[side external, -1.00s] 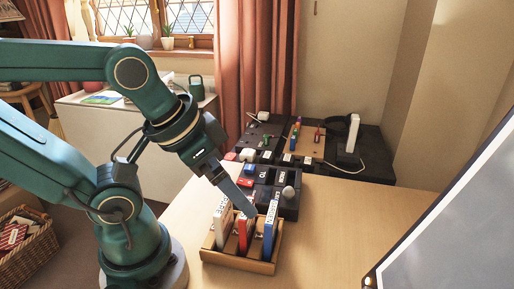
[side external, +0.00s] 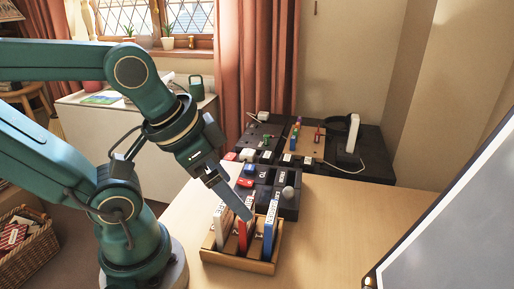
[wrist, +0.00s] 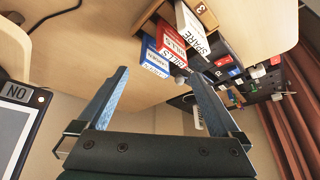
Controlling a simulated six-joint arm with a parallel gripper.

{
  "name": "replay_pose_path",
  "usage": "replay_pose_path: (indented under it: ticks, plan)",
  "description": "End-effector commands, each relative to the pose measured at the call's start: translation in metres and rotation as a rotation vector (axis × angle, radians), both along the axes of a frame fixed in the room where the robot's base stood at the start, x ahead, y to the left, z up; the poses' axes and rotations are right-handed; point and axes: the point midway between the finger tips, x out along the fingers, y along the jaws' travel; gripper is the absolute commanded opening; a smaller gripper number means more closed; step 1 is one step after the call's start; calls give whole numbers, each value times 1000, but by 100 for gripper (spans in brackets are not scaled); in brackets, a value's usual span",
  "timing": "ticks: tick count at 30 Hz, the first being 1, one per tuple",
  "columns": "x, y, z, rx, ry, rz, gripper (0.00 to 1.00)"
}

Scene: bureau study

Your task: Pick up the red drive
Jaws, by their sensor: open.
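The red drive (side external: 243,236) stands upright in the middle of a wooden rack (side external: 238,263), between a white one (side external: 221,226) and a blue one (side external: 268,239). In the wrist view the red drive (wrist: 171,42) shows its white label, with the blue one (wrist: 154,56) and the white "SPARE" one (wrist: 193,32) beside it. My gripper (wrist: 158,76) is open, with nothing between its fingers. In the side view my gripper (side external: 248,216) is close over the rack, at the tops of the red and blue drives; whether it touches them I cannot tell.
Black trays (side external: 287,206) with small coloured items lie behind the rack. A white upright device (side external: 352,133) stands at the back right. A dark framed screen (side external: 455,215) fills the right. The table (side external: 335,225) right of the rack is clear.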

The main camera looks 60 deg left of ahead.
Motion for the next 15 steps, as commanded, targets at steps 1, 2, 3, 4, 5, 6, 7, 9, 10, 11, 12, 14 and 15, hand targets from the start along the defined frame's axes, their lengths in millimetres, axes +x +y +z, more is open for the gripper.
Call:
replay_pose_path:
  ticks: [1, 2, 3, 4, 5, 6, 7, 9, 10, 11, 12, 14, 15]
  plan:
    - [0, 0, 4, 25, 5, -48, 100]
    - [-1, 0, 5, 42, 16, -84, 100]
    - [0, 1, 8, 68, 35, -137, 100]
    - [1, 1, 11, 90, 54, -180, 100]
    - [1, 2, 13, 109, 76, -224, 100]
    - [3, 4, 16, 134, 111, -286, 100]
    - [5, 5, 18, 152, 139, -333, 100]
    - [9, 8, 22, 182, 202, -434, 100]
    - [12, 10, 23, 190, 229, -473, 100]
    - [14, 11, 24, 197, 256, -514, 100]
    - [18, 13, 26, 202, 290, -559, 100]
    - [23, 17, 26, 201, 338, -618, 100]
    - [27, 19, 26, 198, 365, -645, 100]
